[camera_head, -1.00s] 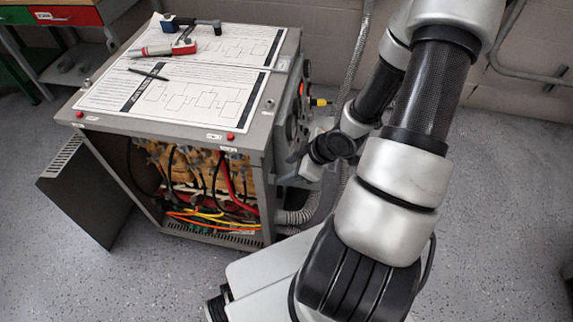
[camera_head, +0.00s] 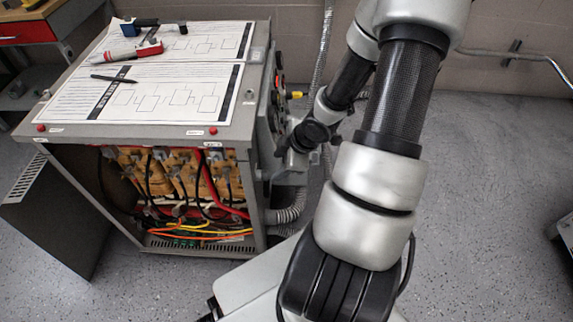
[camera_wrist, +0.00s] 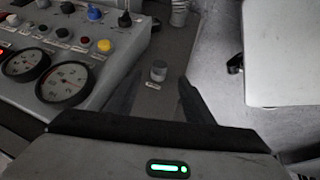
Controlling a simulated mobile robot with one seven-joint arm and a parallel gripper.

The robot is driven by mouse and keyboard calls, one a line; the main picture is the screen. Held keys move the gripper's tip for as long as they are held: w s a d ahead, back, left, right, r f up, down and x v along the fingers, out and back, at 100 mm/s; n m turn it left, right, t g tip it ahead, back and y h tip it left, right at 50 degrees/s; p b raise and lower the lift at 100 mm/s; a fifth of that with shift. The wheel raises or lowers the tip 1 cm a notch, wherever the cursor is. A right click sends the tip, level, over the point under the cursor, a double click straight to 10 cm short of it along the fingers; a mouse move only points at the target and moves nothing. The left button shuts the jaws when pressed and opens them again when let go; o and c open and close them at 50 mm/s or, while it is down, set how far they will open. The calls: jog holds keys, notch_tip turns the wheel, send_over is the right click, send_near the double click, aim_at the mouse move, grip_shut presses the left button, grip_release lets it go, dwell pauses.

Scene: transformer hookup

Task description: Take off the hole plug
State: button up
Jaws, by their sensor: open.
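A small grey round cap (camera_wrist: 158,71), which looks like the hole plug, sticks out from a grey panel face in the wrist view. In the head view my gripper is at the right side of the transformer cabinet (camera_head: 265,85), mostly hidden behind the wrist.
Gauges (camera_wrist: 62,82) and coloured knobs (camera_wrist: 103,47) crowd the panel at left in the wrist view. A flexible conduit (camera_head: 290,208) runs beside the cabinet. Papers and tools (camera_head: 138,50) lie on its top.

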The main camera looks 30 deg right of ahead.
aim_at(263, 176)
jog(key=b+x, duration=0.4)
jog(key=x, duration=0.4)
jog(key=shift+f+b, duration=0.3)
jog(key=shift+f, duration=0.1)
jog(key=shift+w, duration=0.1)
jog(key=shift+c, duration=0.4)
grip_shut()
